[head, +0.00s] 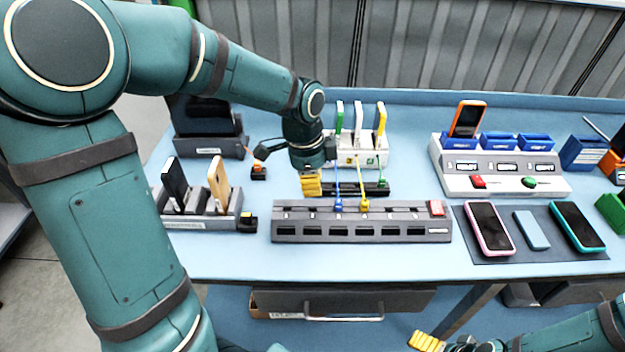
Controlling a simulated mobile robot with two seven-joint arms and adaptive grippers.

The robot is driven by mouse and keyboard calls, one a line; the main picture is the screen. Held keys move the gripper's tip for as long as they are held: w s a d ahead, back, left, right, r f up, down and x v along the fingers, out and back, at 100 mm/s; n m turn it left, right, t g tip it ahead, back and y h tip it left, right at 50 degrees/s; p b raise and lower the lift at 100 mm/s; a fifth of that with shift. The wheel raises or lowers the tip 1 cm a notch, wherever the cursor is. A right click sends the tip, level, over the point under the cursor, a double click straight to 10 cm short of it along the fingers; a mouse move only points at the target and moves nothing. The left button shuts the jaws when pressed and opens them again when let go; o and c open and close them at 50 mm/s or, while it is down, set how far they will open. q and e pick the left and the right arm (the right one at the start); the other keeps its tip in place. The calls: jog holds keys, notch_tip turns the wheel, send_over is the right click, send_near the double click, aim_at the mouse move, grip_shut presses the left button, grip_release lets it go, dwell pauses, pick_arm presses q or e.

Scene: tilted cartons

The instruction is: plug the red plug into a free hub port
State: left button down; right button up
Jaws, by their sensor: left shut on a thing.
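The long grey hub (290,233) lies across the table's front, with a row of ports. A blue plug (338,206) and a yellow plug (364,205) sit in it on cables; other slots look empty. My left gripper (311,187), with yellow fingers, points down just behind the hub, left of the blue plug. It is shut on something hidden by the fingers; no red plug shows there. My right gripper (426,342) is low at the bottom edge, its opening unclear.
A dark strip (350,188) with a green plug (383,184) lies behind the hub. A white charging stand (350,158) is behind that. An orange plug (258,172) is left of my gripper. Phones lie on a dark mat (480,250) at right, close to the hub.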

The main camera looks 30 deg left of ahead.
aim_at(313, 212)
pick_arm(q)
jog(key=shift+f+b, duration=1.8)
jog(key=shift+f, duration=0.7)
jog(key=shift+f+b, duration=0.5)
jog(key=shift+f, duration=0.25)
dwell(0.4)
jog(key=shift+c, duration=2)
grip_release()
jog(key=shift+r, duration=0.2)
jog(key=shift+r+p, duration=3)
jog(key=shift+r, duration=0.35)
